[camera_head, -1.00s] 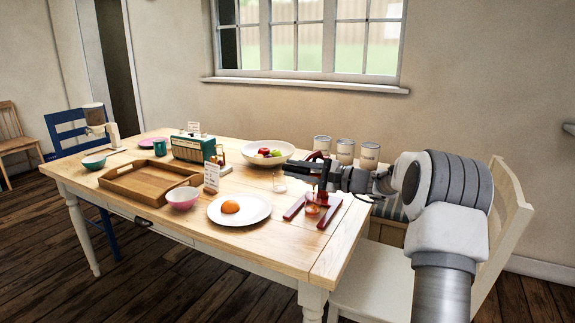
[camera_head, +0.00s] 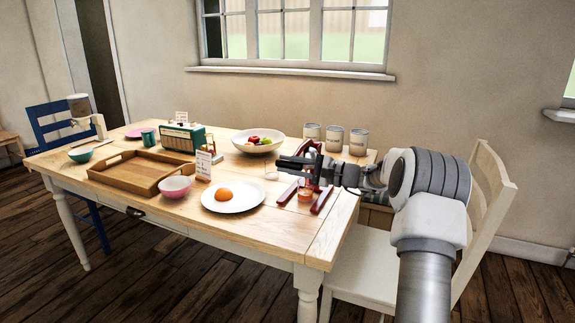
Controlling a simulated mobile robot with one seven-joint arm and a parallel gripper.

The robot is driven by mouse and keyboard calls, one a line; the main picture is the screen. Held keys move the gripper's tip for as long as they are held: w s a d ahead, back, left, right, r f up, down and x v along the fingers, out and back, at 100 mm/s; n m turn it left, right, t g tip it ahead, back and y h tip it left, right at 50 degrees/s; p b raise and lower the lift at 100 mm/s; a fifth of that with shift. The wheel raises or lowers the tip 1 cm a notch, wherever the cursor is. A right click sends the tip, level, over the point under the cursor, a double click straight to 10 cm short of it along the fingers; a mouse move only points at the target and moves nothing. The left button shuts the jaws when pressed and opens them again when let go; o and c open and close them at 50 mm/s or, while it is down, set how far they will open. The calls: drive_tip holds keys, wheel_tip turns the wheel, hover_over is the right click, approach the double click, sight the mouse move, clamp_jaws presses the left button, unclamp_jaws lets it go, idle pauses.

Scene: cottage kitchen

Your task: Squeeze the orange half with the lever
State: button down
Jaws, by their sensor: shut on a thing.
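A red lever press (camera_head: 319,202) stands near the right end of the wooden table. Its splayed red feet rest on the tabletop, and a small orange-red thing (camera_head: 305,195) shows low between them; I cannot tell whether it is an orange half or a cup. My gripper (camera_head: 297,163) reaches in from the right at the press's upper part and is shut on its lever, which the fingers partly hide. A round orange piece (camera_head: 224,194) lies on a white plate (camera_head: 247,205) left of the press. A small clear glass (camera_head: 271,173) stands just left of the press.
A pink bowl (camera_head: 174,187), a wooden tray (camera_head: 112,187) and a small sign (camera_head: 204,166) stand further left. A cream chair (camera_head: 484,220) is at the right.

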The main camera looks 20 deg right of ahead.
drive_tip(key=shift+d+f, duration=0.2)
drive_tip(key=shift+d, duration=0.05)
drive_tip(key=c, duration=0.7)
unclamp_jaws()
drive_tip(key=shift+w, duration=0.1)
drive_tip(key=shift+c, duration=0.2)
drive_tip(key=shift+o, duration=0.3)
drive_tip(key=shift+r, duration=0.1)
drive_tip(key=p+v, duration=0.3)
drive_tip(key=v, duration=1.4)
drive_tip(key=shift+s+p, duration=0.25)
drive_tip(key=shift+p, duration=0.15)
drive_tip(key=shift+d+r, duration=0.1)
